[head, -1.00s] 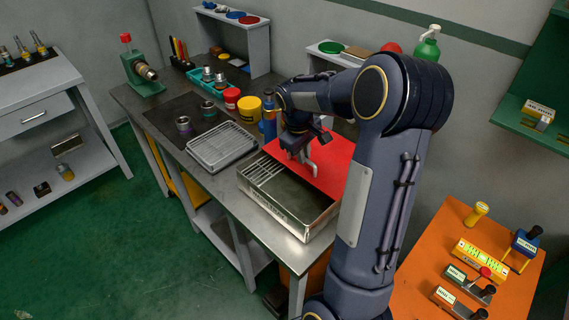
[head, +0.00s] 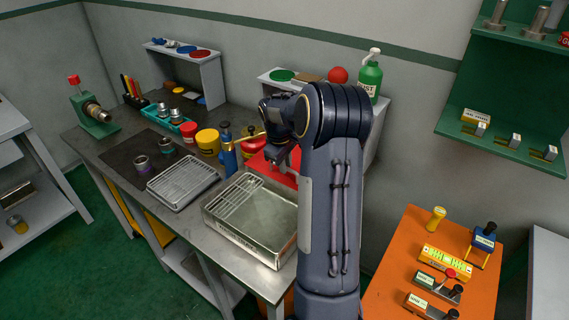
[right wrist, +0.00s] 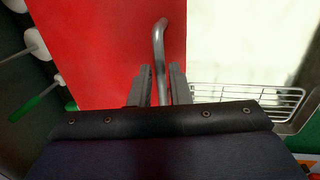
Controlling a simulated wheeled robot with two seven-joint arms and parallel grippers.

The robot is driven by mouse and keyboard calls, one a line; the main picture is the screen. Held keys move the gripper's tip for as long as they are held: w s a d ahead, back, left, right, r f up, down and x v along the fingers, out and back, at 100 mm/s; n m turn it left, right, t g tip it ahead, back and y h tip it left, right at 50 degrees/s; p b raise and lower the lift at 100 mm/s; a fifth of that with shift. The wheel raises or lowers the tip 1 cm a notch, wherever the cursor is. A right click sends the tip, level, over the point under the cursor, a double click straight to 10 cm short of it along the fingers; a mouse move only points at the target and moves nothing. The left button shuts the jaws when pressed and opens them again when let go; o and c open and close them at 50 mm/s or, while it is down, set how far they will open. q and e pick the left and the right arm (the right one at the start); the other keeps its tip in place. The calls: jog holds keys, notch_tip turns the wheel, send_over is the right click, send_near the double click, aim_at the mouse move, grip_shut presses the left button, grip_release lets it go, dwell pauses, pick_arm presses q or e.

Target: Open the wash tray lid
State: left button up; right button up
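The wash tray (head: 240,236) is a metal box at the near right end of the bench, with a wire rack inside. Its red lid (head: 258,168) stands back from the opening at the tray's rear, partly hidden by my right arm. Most of the tray's inside shows. In the right wrist view the red lid (right wrist: 95,50) fills the left, and its bent metal handle (right wrist: 159,40) runs down between the fingers of my right gripper (right wrist: 161,85). The fingers look closed around the handle. The right gripper is mostly hidden in the head view. My left gripper is out of view.
A grey ribbed tray (head: 183,184) lies left of the wash tray. A blue bottle (head: 227,155), a yellow tub (head: 208,142) and a red tub (head: 188,137) stand close behind. An orange table (head: 400,250) with fixtures is at the right.

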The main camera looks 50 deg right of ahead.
jog(key=shift+o, duration=1.4)
jog(key=shift+r, duration=0.1)
notch_tip(320, 180, up, 8)
jog(key=a+b, duration=0.1)
jog(key=shift+a+f, duration=0.25)
jog(key=shift+a, duration=0.05)
jog(key=shift+s, duration=0.1)
